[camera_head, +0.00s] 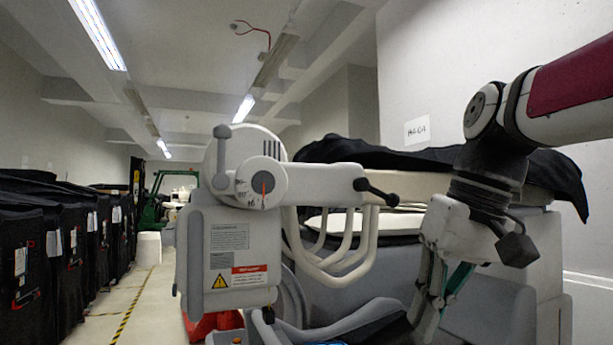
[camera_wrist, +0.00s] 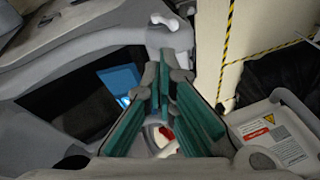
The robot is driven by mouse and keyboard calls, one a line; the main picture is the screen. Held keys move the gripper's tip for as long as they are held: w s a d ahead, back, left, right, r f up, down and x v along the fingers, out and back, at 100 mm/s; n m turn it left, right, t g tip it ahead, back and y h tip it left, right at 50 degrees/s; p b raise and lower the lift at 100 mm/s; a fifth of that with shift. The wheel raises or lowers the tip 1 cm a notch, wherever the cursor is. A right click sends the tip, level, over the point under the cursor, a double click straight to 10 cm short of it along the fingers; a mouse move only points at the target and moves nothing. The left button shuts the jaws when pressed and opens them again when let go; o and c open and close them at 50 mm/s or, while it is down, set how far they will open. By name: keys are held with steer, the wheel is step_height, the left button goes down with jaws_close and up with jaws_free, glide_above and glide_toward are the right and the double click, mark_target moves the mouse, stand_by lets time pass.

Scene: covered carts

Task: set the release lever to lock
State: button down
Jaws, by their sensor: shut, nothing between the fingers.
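A pale machine (camera_head: 228,240) stands in the middle of the head view. A short grey lever with a dark round knob (camera_head: 222,131) stands upright on its top left, beside a round dial (camera_head: 264,182) with a red pointer. A black-handled lever (camera_head: 376,191) sticks out at the right end of its horizontal arm. I cannot tell which of these is the release lever, and no lock mark is readable. My gripper (camera_wrist: 165,75) is shut and empty, its teal pads showing in the wrist view. In the head view it hangs low, right of the machine, apart from both levers.
Curved pale tubes (camera_head: 335,260) and a bed-like unit with a black cover (camera_head: 440,158) stand behind the machine. Black-covered carts (camera_head: 75,235) line the left side. A floor aisle with yellow-black tape (camera_head: 128,305) runs between. A blue panel (camera_wrist: 122,78) shows in the wrist view.

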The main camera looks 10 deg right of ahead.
steer(key=t+p, duration=0.2)
steer(key=p, duration=0.7)
glide_toward(378, 193)
step_height(378, 193, down, 6)
steer(key=s+d, duration=0.2)
steer(key=w+d+r+n+p, duration=0.1)
steer(key=w+d+r+p, duration=0.1)
steer(key=r+p, duration=0.2)
steer(key=w+d+r+n+t+p, duration=0.1)
steer(key=w+r+p, duration=0.1)
steer(key=r+p, duration=0.3)
step_height(378, 193, up, 4)
steer(key=shift+d+f+y, duration=0.1)
steer(key=shift+d+y, duration=0.3)
steer(key=s+f+p+x, duration=0.1)
steer(key=s+x, duration=0.1)
steer(key=x, duration=1.1)
steer(key=shift+d+p, duration=0.15)
steer(key=shift+p, duration=0.2)
steer(key=shift+s+f, duration=0.1)
steer(key=shift+f, duration=0.1)
